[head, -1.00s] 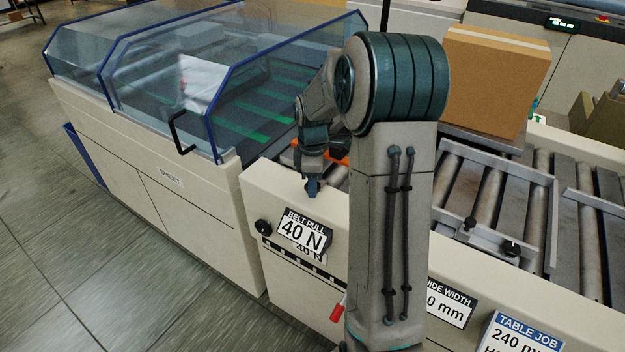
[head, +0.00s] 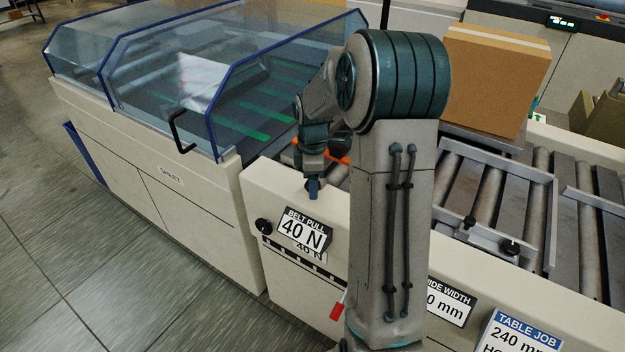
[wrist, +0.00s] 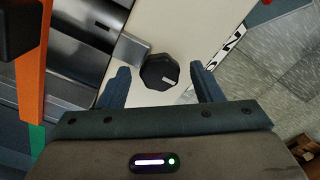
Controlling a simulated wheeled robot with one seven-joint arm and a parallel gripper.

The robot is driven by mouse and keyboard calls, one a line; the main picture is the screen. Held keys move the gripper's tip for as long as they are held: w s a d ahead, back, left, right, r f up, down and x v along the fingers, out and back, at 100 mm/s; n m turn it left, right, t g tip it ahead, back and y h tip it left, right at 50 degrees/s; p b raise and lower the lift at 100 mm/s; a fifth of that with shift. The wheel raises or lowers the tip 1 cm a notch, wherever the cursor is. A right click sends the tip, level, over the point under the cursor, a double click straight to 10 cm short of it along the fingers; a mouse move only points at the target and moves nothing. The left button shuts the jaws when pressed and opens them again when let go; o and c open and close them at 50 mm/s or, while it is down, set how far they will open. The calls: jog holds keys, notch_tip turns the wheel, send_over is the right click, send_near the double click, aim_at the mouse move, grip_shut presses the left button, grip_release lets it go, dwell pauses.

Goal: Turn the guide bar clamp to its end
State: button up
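A black faceted knob (wrist: 160,72) with a white pointer mark sits over the cream machine edge, next to a metal bracket; it looks like the guide bar clamp. In the wrist view my gripper (wrist: 159,68) is open, with one blue finger to the left of the knob and one to the right. Gaps show on both sides, and I cannot tell whether the fingers reach down to the knob's height. In the head view my gripper (head: 313,188) points down over the cream front edge, and the knob under it is hidden.
An orange bar (wrist: 32,60) runs beside the rollers. The clear blue-edged hood (head: 190,80) stands left of my gripper. A BELT PULL 40 N sign (head: 302,232) and a black side knob (head: 263,226) are below. A cardboard box (head: 495,80) sits at right.

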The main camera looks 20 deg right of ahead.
notch_tip(320, 180, up, 14)
dwell(0.6)
jog(key=shift+f, duration=0.1)
